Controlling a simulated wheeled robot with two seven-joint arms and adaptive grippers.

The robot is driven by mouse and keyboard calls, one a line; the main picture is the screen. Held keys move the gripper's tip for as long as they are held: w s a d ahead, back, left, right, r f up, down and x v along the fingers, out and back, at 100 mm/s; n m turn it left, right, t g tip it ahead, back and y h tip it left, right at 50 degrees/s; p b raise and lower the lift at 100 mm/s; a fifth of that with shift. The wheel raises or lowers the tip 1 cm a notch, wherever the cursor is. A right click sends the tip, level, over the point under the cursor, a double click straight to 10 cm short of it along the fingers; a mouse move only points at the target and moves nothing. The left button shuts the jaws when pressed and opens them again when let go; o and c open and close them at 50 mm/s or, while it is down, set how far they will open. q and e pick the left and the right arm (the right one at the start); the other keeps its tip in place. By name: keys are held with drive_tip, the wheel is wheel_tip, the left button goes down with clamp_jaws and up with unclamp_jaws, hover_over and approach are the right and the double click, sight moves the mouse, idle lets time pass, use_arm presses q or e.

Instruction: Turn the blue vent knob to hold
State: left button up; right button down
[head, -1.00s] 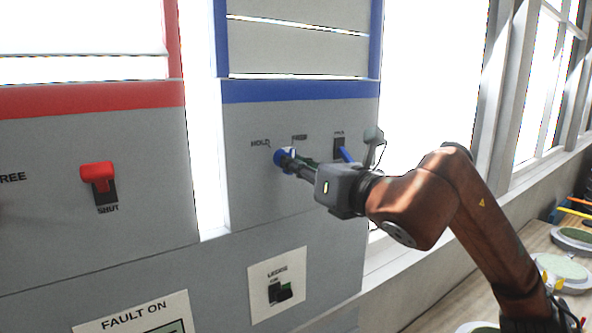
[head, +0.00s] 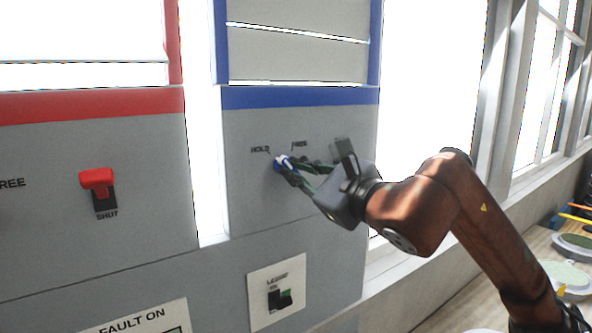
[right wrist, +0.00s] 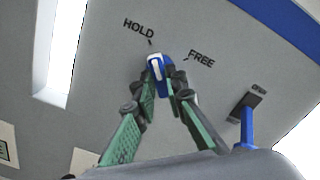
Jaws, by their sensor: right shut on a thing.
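The blue vent knob (head: 281,163) is on the grey panel under the blue band, below the printed words HOLD and FREE. In the right wrist view the knob (right wrist: 156,69) shows its white pointer mark directed roughly towards the HOLD tick, away from FREE. My right gripper (head: 287,167) is shut on the knob, with its green-padded fingers (right wrist: 159,88) on either side of it. The fingers hide part of the knob's sides. My left gripper is not in view.
A blue lever (right wrist: 247,128) sits right of the knob, close to my right gripper. A red switch (head: 97,180) marked SHUT is on the left panel. A black switch (head: 281,299) on a white plate is below. A workbench (head: 472,312) stands at the right.

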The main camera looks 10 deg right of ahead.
drive_tip(key=shift+n, duration=0.6)
drive_tip(key=c, duration=2)
unclamp_jaws()
drive_tip(key=shift+o, duration=0.2)
drive_tip(key=shift+s, duration=0.1)
drive_tip(key=v, duration=1.2)
